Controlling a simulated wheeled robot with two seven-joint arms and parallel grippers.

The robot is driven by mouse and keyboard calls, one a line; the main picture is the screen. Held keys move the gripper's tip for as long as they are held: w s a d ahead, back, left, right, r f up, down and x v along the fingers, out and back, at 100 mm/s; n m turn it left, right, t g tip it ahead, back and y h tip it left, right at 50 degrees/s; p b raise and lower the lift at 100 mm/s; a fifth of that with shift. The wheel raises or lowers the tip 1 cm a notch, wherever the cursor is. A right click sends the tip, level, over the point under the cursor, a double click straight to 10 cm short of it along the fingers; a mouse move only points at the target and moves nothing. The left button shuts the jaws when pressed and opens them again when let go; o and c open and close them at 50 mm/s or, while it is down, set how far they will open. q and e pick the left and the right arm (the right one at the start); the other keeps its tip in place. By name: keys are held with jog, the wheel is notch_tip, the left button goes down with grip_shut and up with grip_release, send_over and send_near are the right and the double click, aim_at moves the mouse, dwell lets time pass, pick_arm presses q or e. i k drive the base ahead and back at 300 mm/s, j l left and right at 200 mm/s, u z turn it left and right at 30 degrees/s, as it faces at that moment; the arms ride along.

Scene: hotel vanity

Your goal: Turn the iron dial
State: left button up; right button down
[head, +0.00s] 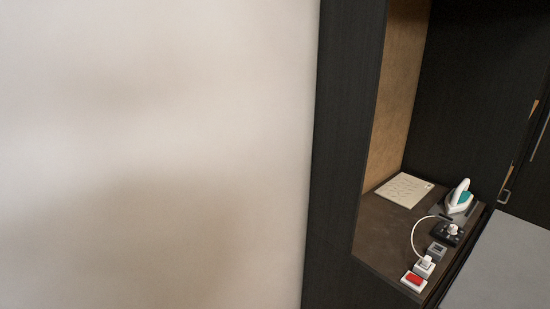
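A small iron (460,195), white with a teal part, stands on a grey pad at the right end of the brown vanity counter (381,240). In front of it is a black unit (447,231) with a light knob-like piece (452,229) on top; the picture is too small to tell whether this is the iron dial. A white cord curves from this area to a white plug (426,263) nearer the front. Neither of my grippers shows in the head view.
A red switch (414,280) and a grey block (437,249) sit along the counter's front edge. A paper sheet (404,189) lies at the back. Dark cabinet panels (345,130) frame the niche. A pale wall (150,150) fills the left. A grey surface (505,265) is at lower right.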

aim_at(453, 229)
jog(key=z, duration=1.25)
jog(key=l+u, duration=0.2)
jog(key=l, duration=0.2)
